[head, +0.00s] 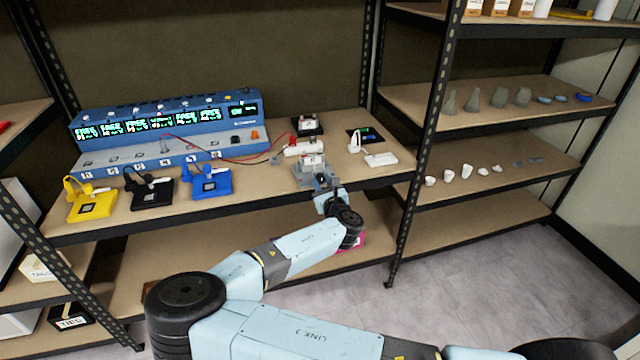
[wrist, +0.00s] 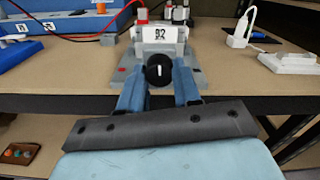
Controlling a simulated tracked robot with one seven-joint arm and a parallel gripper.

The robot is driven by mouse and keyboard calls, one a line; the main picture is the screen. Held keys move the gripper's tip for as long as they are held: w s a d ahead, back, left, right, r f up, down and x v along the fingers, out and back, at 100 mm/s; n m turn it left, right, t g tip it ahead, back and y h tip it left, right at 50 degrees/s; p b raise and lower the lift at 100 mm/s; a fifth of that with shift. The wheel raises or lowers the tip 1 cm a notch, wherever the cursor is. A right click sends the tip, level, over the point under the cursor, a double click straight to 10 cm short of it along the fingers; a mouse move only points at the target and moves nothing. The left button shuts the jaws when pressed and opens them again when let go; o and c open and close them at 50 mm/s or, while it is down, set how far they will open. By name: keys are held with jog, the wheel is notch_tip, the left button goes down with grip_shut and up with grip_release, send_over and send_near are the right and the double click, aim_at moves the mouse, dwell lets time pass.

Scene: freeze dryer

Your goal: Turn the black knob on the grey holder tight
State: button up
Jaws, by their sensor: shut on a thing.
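The grey holder (wrist: 193,60) stands near the front edge of the shelf in the wrist view, with a white block labelled 92 in it. It also shows in the head view (head: 302,176), small and partly hidden by my arm. The black knob (wrist: 159,70), with a white mark pointing about straight up, faces me on the holder's front. My gripper (wrist: 159,88) has its blue fingers on either side of the knob and is shut on it. In the head view my gripper (head: 322,184) reaches the holder from the front.
A blue multi-channel instrument (head: 165,130) stands on the shelf at left, with red and black leads running right. Yellow (head: 91,200), black (head: 152,190) and blue (head: 207,183) units sit along the front. A white plug piece (head: 380,159) lies right of the holder. A black rack post (head: 428,140) stands further right.

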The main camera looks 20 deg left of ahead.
jog(key=shift+s+a+m, duration=0.1)
jog(key=shift+m, duration=1.1)
jog(key=shift+s+a+m, duration=0.1)
jog(key=shift+m, duration=1.1)
jog(key=o, duration=1.1)
jog(key=shift+w, duration=0.1)
jog(key=shift+c, duration=0.2)
jog(key=shift+d, duration=0.1)
jog(key=shift+d, duration=0.1)
jog(key=v, duration=1.3)
jog(key=shift+s+d, duration=0.15)
jog(key=shift+s, duration=0.1)
jog(key=shift+f, duration=0.15)
